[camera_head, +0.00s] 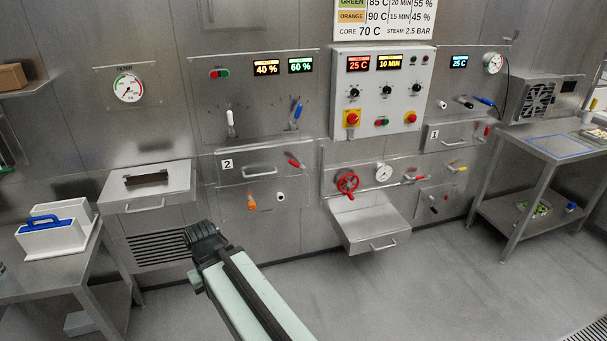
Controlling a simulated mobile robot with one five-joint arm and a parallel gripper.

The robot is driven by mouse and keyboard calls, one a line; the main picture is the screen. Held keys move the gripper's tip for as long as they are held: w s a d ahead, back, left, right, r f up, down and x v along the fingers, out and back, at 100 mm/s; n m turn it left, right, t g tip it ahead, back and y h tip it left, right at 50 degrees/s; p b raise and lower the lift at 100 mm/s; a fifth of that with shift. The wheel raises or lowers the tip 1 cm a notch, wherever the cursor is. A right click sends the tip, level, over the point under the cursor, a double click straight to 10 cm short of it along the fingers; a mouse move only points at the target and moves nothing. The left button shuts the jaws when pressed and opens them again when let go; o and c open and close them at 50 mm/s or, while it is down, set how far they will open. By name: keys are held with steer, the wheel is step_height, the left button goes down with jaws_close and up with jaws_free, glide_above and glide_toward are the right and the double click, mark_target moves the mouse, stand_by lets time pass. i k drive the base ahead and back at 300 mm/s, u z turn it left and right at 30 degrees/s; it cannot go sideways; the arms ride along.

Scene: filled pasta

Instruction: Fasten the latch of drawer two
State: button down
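Drawer two (240,174) is a steel drawer front in the wall, left of centre, marked with a white label "2" and a bar handle. It looks flush or nearly flush with the wall. A red lever (294,163), which looks like its latch, sits at its right end and slants down to the right. I cannot tell whether the latch is engaged. My gripper (203,235) is dark and lies below and left of drawer two, apart from it. Its fingers are too dark and bunched to tell whether it is open or shut.
A red handwheel (347,182) and a protruding steel tray (370,222) are right of drawer two. Tables (60,281) stand at left and right (560,141). The floor (440,280) between is clear.

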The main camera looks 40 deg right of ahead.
mark_target(302, 166)
steer(key=u, duration=0.15)
steer(key=i, duration=0.95)
steer(key=z, duration=0.1)
